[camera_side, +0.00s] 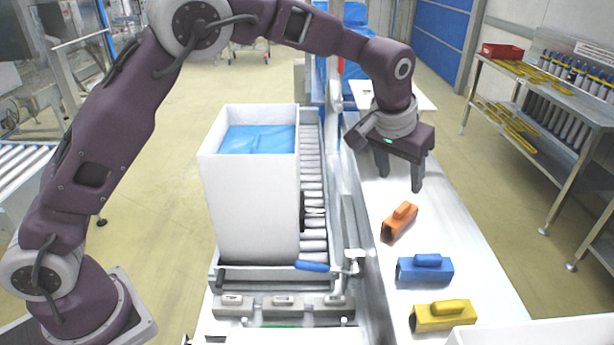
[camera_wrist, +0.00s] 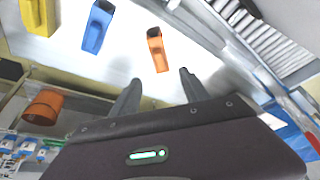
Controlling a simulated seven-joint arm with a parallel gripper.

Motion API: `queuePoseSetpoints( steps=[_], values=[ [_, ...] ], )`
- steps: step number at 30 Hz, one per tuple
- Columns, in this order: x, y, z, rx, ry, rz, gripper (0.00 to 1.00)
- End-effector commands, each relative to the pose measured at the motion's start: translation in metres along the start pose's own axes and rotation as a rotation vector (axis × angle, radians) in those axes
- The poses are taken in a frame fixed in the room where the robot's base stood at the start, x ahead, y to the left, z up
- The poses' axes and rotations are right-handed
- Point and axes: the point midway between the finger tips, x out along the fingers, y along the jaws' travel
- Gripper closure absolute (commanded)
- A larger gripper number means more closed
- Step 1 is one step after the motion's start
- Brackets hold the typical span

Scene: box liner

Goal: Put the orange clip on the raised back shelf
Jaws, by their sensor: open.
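The orange clip (camera_side: 399,223) lies on the white table to the right of the conveyor, farthest back in a row of clips. It also shows in the wrist view (camera_wrist: 157,50), a little beyond my fingertips. My gripper (camera_side: 400,180) is open and empty, above and behind the orange clip in the side view. Its two fingers show apart in the wrist view (camera_wrist: 158,86). I cannot clearly make out the raised back shelf; a white raised surface (camera_side: 415,97) shows behind my gripper.
A blue clip (camera_side: 425,270) and a yellow clip (camera_side: 442,316) lie nearer the camera on the same table (camera_side: 480,262). A tall white box (camera_side: 250,205) with a blue liner (camera_side: 258,139) stands on the roller conveyor to the left. A white edge (camera_side: 540,334) shows at the bottom right.

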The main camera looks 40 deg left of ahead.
Motion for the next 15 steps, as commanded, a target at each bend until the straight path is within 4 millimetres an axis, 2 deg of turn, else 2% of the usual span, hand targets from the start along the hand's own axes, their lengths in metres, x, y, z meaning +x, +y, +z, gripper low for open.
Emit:
queuePoseSetpoints(
  steps=[3,5,8,9,11,12,14,15],
  values=[
    [0.000,0.000,0.000,0.000,0.000,0.000,0.46],
    [-0.009,-0.005,0.001,-0.006,0.001,0.003,0.46],
    [-0.053,-0.029,0.013,-0.030,0.007,0.021,0.46],
    [-0.080,-0.044,0.024,-0.041,0.011,0.031,0.46],
    [-0.120,-0.066,0.050,-0.052,0.018,0.047,0.46],
    [-0.145,-0.080,0.071,-0.056,0.025,0.055,0.46],
    [-0.178,-0.098,0.110,-0.055,0.038,0.062,0.46],
    [-0.196,-0.107,0.139,-0.049,0.047,0.063,0.46]
  ],
)
